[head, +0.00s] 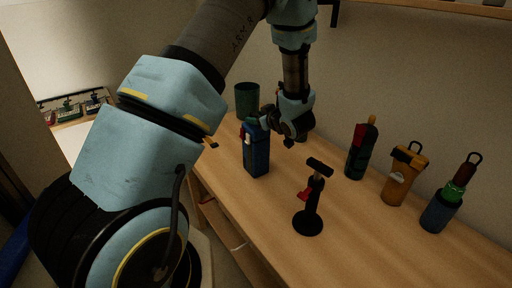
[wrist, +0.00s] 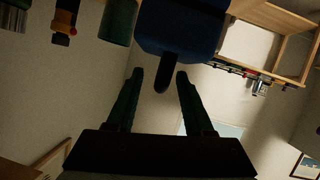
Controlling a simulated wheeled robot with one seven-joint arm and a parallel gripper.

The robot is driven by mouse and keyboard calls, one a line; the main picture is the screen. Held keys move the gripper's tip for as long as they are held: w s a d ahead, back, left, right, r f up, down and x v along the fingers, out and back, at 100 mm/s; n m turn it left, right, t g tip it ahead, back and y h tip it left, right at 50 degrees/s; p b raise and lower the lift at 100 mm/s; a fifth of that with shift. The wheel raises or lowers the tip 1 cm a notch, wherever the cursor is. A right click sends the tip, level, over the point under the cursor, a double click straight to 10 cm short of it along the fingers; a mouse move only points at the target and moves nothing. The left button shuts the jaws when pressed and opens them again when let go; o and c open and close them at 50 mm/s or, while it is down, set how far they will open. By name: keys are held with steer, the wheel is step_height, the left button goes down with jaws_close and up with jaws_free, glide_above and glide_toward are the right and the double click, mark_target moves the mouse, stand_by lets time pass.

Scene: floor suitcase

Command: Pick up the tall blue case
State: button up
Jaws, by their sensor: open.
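The tall blue case (head: 257,155) stands upright on the wooden table, left of the middle in the head view. In the wrist view, a dark blue body (wrist: 182,30), likely the same case, fills the top centre, with a dark rounded tab below it. My gripper (head: 284,122) is beside the upper right of the case in the head view and hides a little of it. In the wrist view my gripper (wrist: 160,78) has its two fingers apart, with their tips just short of the blue body. Whether they touch it cannot be told.
A green cup (head: 247,98) stands behind the case. A black stand with a red part (head: 309,205) is in front. A green and red bottle (head: 360,150), an orange container (head: 402,175) and a blue-green bottle (head: 443,208) stand to the right. The table's front edge is close by.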

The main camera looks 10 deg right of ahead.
jaws_close()
stand_by(0.3)
stand_by(1.1)
